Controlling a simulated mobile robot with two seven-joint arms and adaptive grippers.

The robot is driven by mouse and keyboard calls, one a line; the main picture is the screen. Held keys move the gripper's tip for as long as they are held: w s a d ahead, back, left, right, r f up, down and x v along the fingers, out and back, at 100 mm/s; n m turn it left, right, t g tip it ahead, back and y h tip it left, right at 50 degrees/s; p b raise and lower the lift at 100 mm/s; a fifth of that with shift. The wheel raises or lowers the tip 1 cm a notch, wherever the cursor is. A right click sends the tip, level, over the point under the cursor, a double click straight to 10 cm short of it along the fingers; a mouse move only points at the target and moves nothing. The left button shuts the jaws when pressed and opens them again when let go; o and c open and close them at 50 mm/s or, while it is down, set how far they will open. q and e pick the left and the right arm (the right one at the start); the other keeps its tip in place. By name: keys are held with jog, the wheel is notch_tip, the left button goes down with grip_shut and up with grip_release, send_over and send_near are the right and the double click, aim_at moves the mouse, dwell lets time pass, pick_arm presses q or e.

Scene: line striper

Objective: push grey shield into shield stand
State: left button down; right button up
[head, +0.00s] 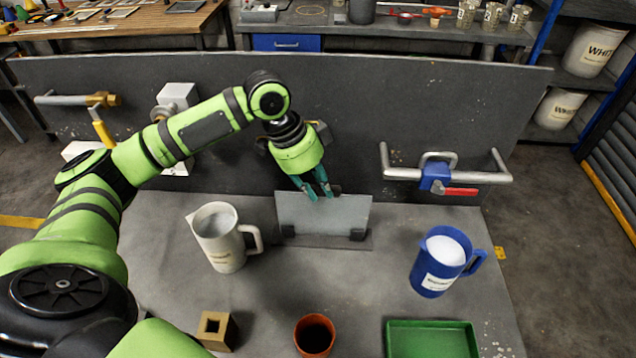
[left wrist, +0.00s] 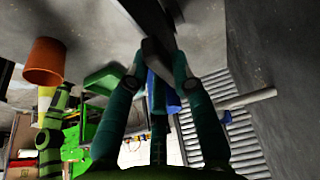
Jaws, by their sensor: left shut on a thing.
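The grey shield (head: 345,212) is a thin, pale, upright panel in the middle of the table in the head view. Its lower edge is at the dark shield stand (head: 325,242), a flat base with small black clips near both ends. I cannot tell how deep the shield sits in it. My left gripper (head: 317,192) points down at the shield's top edge, near its middle, and is shut on it. In the left wrist view, the fingers (left wrist: 160,68) close on the edge of a grey slab. My right gripper is not in view.
A white jug (head: 217,240) stands left of the stand, and a blue jug (head: 440,262) stands to the right. A brass-coloured block (head: 215,330), an orange cup (head: 314,336) and a green tray (head: 430,340) line the front. A grey wall panel (head: 350,110) with pipes rises behind.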

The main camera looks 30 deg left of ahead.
pick_arm(q)
jog(key=shift+f, duration=0.3)
jog(key=c, duration=1)
grip_release()
jog(key=o, duration=0.3)
jog(key=shift+o, duration=0.2)
jog(key=p+v, duration=0.7)
jog(key=p, duration=0.1)
dwell(0.4)
